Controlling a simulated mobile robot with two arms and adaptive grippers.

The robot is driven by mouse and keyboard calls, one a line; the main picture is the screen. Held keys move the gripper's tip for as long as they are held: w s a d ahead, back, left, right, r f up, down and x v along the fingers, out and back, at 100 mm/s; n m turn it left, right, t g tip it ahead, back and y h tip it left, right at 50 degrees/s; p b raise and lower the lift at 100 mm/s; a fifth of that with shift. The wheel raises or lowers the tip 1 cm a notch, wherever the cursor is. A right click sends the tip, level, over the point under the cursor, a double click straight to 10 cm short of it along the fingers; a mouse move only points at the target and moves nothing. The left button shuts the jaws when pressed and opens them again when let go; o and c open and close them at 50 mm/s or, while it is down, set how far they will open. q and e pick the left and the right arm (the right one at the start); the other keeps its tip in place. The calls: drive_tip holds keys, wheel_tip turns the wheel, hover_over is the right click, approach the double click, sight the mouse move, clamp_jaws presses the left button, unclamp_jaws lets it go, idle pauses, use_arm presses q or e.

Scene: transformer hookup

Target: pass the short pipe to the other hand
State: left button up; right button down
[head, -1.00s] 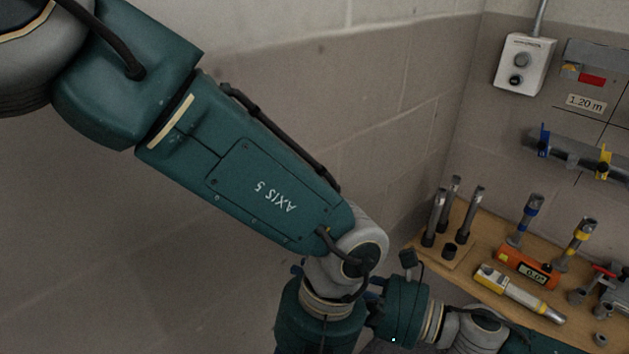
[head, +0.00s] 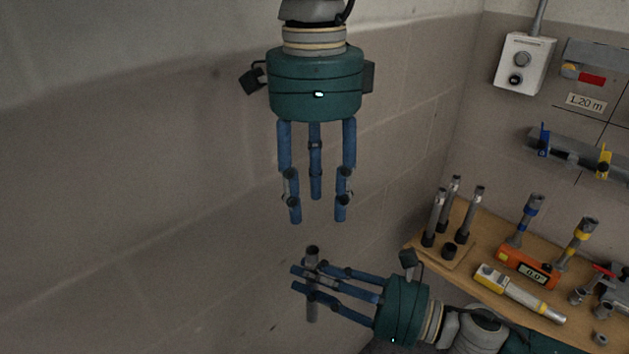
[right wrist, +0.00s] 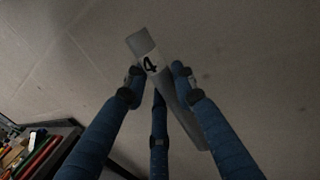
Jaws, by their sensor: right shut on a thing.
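The short pipe (head: 312,311) is grey and stands about upright in the head view, in front of the wall. My right gripper (head: 303,279) is shut on it around its middle, with the top end sticking out above the fingers. In the right wrist view the pipe (right wrist: 146,50) carries a "4" near one end and lies between the blue fingers of my right gripper (right wrist: 153,82). My left gripper (head: 317,212) hangs above the pipe, fingers pointing down, spread and empty. A gap separates its fingertips from the pipe's top end.
A wooden bench (head: 424,243) at the right holds several upright pipes, an orange level (head: 527,268) and a yellow-and-grey tool (head: 519,293). A pipe with blue and yellow clamps (head: 577,154) is on the wall behind. The space left of the grippers is free.

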sight(314, 250)
use_arm(q)
drive_tip(key=f, duration=0.7)
drive_tip(key=w+f, duration=0.1)
drive_tip(key=f, duration=0.2)
drive_tip(key=shift+a+f, duration=0.2)
drive_tip(key=shift+f, duration=0.2)
drive_tip(key=shift+s, duration=0.1)
clamp_jaws()
use_arm(e)
drive_tip(key=c, duration=1.3)
unclamp_jaws()
drive_tip(key=shift+c, duration=0.2)
